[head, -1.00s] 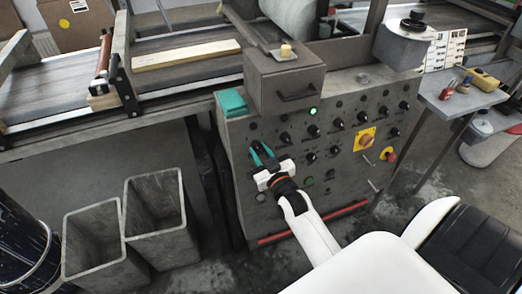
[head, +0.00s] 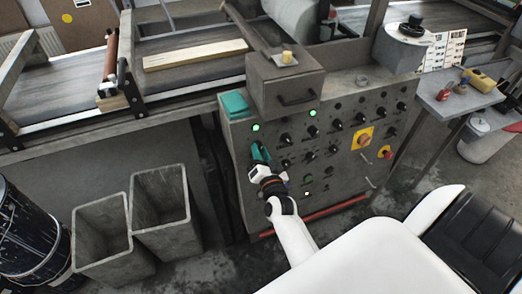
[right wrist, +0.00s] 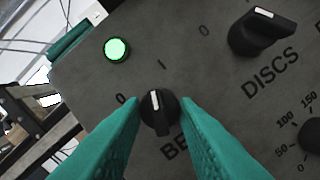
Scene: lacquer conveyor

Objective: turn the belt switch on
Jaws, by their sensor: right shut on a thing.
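The belt switch (right wrist: 158,118) is a round black knob with a white pointer line, above lettering partly hidden that starts "BE". Its pointer is turned close to the "I" mark, away from the "0" at left. My right gripper (right wrist: 160,102), with teal fingers, is shut on the knob, one finger on each side. In the head view my right gripper (head: 258,150) is at the left part of the grey control panel (head: 335,178) and hides the knob. A green lamp (right wrist: 117,49) above the switch is lit; it also shows in the head view (head: 256,127). My left gripper is not in view.
The discs knob (right wrist: 262,32) is beside the belt switch. More knobs, a second lit green lamp (head: 313,113) and a yellow-backed switch (head: 364,137) are on the panel. A wooden board (head: 195,55) lies on the conveyor. Two grey bins (head: 160,213) stand at left.

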